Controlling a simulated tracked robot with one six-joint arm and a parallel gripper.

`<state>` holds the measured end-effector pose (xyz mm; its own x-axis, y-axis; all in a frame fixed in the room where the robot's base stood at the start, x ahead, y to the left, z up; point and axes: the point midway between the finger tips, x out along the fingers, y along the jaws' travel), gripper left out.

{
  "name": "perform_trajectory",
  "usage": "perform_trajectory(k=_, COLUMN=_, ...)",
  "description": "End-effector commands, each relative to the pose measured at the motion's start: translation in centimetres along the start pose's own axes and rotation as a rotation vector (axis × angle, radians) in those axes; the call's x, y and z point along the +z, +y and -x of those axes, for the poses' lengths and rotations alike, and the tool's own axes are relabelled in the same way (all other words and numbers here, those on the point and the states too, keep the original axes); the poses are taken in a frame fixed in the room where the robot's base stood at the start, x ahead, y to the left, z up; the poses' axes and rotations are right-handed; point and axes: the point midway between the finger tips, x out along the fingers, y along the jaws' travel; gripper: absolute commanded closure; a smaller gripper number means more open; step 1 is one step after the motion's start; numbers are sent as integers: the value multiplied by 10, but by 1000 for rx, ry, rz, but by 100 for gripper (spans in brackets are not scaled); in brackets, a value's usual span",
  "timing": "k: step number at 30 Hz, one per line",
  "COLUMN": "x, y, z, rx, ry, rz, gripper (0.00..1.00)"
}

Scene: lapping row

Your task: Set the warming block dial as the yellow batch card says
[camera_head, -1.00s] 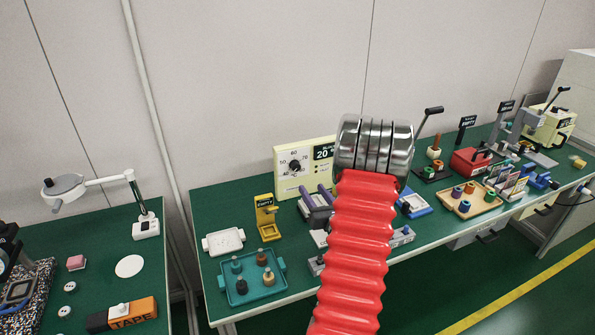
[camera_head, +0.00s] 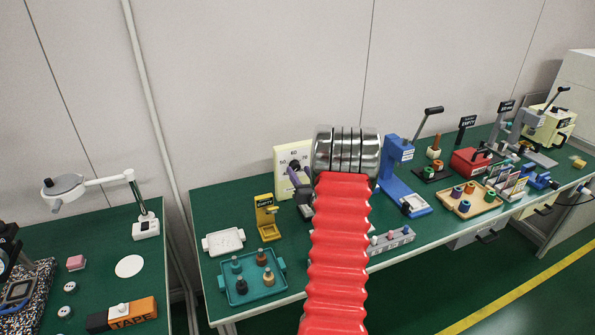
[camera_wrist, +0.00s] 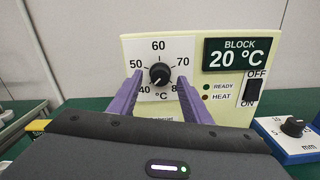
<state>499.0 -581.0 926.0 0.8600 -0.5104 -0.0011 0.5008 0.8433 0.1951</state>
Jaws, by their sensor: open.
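The warming block (camera_wrist: 225,112) is a cream box with a black dial (camera_wrist: 159,74) on a white scale marked 40 to 80. The dial's pointer looks turned to the lower left, near 40. Its display (camera_wrist: 237,54) reads BLOCK 20 °C. The block (camera_head: 281,165) also shows in the head view, partly behind my arm. My gripper (camera_wrist: 160,78) is open, its purple fingers on either side of the dial in the picture; I cannot tell whether they touch it.
A blue device with a knob (camera_wrist: 292,126) stands right of the block. A yellow stand (camera_head: 266,216) marked EMPTY, a white tray (camera_head: 223,242) and a teal tray (camera_head: 233,293) are at the left.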

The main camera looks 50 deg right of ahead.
Motion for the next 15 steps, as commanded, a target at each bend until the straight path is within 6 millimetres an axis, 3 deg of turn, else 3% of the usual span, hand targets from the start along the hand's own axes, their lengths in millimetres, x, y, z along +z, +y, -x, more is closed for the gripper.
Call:
perform_trajectory(k=6, x=0, y=0, z=-21, rx=1, ry=0, rz=-1, gripper=56)
perform_trajectory(k=15, x=0, y=0, z=-24, rx=0, ry=-1, rz=0, gripper=56)
